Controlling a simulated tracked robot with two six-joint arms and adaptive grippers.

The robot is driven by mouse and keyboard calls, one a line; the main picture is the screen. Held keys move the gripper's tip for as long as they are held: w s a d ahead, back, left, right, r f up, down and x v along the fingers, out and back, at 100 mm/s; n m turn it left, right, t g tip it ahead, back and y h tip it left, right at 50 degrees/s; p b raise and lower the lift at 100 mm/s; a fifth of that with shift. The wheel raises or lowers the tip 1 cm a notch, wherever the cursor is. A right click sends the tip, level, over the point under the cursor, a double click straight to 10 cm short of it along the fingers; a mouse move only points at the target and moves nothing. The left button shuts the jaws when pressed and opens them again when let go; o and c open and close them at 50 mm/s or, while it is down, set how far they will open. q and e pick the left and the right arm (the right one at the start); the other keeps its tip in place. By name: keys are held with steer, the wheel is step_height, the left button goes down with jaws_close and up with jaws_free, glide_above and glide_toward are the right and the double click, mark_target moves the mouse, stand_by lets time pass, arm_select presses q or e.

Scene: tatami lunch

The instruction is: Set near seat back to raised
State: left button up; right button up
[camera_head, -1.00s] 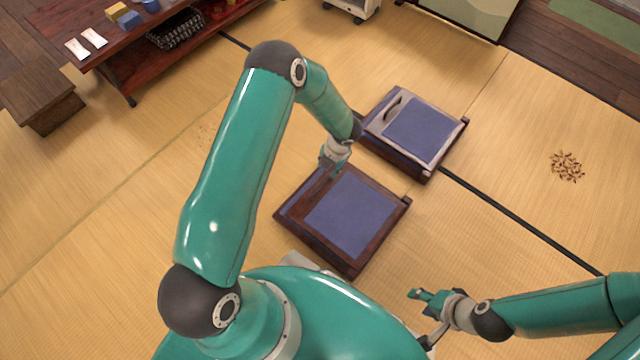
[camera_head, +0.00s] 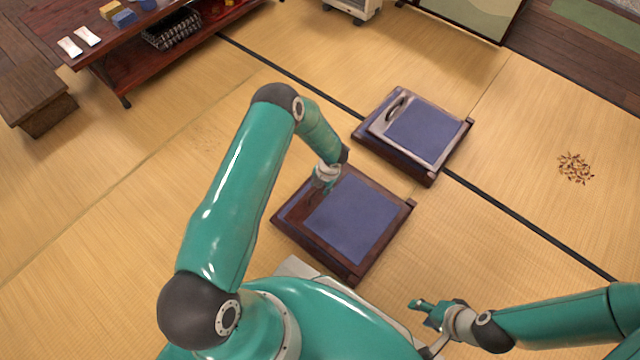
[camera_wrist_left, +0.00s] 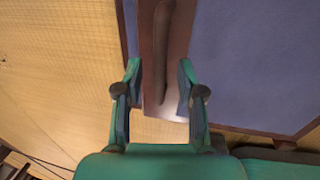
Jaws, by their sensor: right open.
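The near seat (camera_head: 350,225) lies flat on the tatami, a dark wood frame with a blue pad; no part of it stands up. In the left wrist view its brown wood strip (camera_wrist_left: 180,30) carries a dark elongated handle (camera_wrist_left: 162,50) beside the blue pad (camera_wrist_left: 245,60). My left gripper (camera_head: 321,186) is over the upper-left part of this seat. In the left wrist view its fingers (camera_wrist_left: 158,82) are apart, one on each side of the strip's end; contact cannot be told. My right gripper (camera_head: 422,306) is open and empty, to the lower right of the seat.
A second seat (camera_head: 425,135) with a pale panel and dark handle lies just beyond the near one. A low red-brown table (camera_head: 95,50) and a wooden stool (camera_head: 35,95) stand at upper left. Scattered brown bits (camera_head: 575,168) lie at right. Open tatami surrounds the seats.

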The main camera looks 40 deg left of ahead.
arm_select(q)
jaws_close()
